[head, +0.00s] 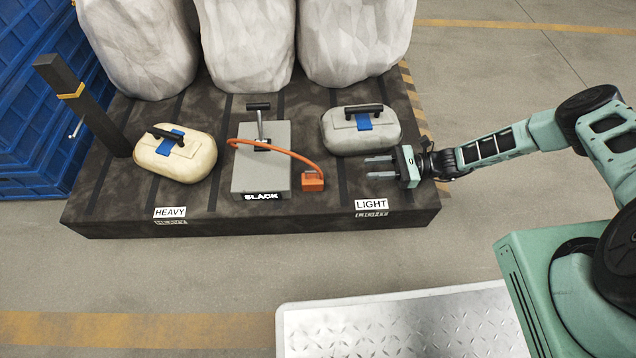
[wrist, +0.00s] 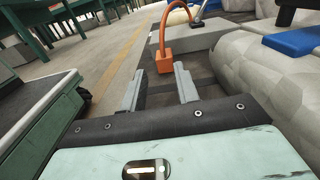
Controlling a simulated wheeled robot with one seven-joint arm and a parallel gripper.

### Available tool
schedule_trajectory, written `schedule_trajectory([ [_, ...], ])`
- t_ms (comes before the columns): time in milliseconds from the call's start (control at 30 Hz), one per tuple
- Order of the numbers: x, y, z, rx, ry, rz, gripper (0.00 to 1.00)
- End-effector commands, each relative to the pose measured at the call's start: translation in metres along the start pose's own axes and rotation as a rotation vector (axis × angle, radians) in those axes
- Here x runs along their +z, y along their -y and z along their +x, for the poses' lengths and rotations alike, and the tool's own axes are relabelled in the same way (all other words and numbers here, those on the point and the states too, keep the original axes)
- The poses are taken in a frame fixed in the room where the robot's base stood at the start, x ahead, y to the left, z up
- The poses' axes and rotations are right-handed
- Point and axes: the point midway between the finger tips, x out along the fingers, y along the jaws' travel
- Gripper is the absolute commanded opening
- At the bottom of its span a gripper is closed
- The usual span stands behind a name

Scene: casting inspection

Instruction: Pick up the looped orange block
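The orange block (head: 313,181) stands on the dark platform, just right of the grey box marked SLACK. An orange strap or cable (head: 290,153) arcs from it up to the top of that box. In the wrist view the orange block (wrist: 164,62) stands straight ahead, beyond the fingertips, with its loop rising above it. My gripper (head: 366,167) is to the right of the block, low over the platform and in front of the grey rounded case. Its two fingers (wrist: 160,78) are apart with nothing between them.
The grey rounded case (head: 362,140) stands close behind my gripper. The SLACK box (head: 262,168) is left of the block, and a cream case (head: 174,160) farther left. Large pale sacks (head: 248,45) line the back. The platform front near the LIGHT label (head: 371,204) is clear.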

Motion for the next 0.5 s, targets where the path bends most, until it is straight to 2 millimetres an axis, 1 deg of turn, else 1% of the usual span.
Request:
schedule_trajectory([
  [33, -0.007, 0.000, 0.000, -0.013, 0.009, 0.008, 0.31],
  [167, -0.009, 0.000, 0.013, -0.019, 0.014, 0.013, 0.31],
  [500, -0.009, 0.000, 0.083, -0.014, 0.012, 0.012, 0.31],
])
